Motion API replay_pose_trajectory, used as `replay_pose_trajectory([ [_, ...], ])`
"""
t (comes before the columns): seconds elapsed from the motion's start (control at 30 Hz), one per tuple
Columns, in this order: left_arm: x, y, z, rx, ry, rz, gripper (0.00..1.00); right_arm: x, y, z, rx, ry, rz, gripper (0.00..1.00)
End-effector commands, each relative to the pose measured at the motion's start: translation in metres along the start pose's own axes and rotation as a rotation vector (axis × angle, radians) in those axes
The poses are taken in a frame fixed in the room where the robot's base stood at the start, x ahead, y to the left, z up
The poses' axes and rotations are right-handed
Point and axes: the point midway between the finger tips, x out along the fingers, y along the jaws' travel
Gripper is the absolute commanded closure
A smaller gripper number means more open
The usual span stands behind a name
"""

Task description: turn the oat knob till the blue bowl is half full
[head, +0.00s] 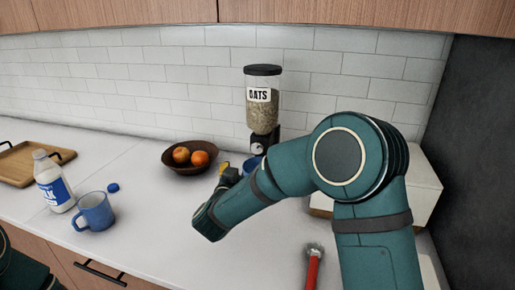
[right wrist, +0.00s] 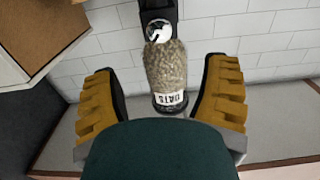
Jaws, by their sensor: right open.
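The oat dispenser (head: 258,108) stands against the tiled wall, its clear jar holding oats under a dark lid. Its round knob (head: 257,148) is below the jar; in the right wrist view the knob (right wrist: 158,31) is at the top, with the dispenser upside down. The blue bowl (head: 252,163) is under the dispenser, mostly hidden by my right arm, so its contents cannot be seen. My right gripper (head: 227,171) is left of the bowl in the head view. In the right wrist view its yellow fingers (right wrist: 161,75) are wide apart and empty, on either side of the jar.
A brown fruit bowl (head: 176,165) is left of my right gripper. Further left are a blue mug (head: 96,212), a milk bottle (head: 52,184), a blue cap (head: 113,187) and a wooden tray (head: 15,170). A red-handled tool (head: 313,268) lies in front. The counter's middle is clear.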

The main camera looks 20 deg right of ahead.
Motion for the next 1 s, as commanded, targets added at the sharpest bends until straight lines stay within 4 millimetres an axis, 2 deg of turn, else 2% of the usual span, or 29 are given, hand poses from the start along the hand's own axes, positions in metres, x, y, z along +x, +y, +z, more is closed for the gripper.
replay_pose_trajectory([
  [0.4, 0.008, -0.003, -0.001, 0.001, 0.004, 0.0, 0.53, 0.08, 0.002, 0.001, 0.001, 0.001, 0.005, 0.25],
  [0.6, 0.011, -0.004, -0.001, 0.001, 0.006, 0.0, 0.53, 0.11, 0.001, 0.001, 0.001, 0.001, 0.003, 0.25],
  [0.8, 0.012, -0.004, -0.002, 0.001, 0.007, 0.0, 0.53, 0.124, 0.001, 0.0, 0.001, 0.001, 0.002, 0.25],
  [1.0, 0.012, -0.004, -0.002, 0.001, 0.007, 0.0, 0.53, 0.126, 0.001, 0.0, 0.0, 0.001, 0.001, 0.25],
])
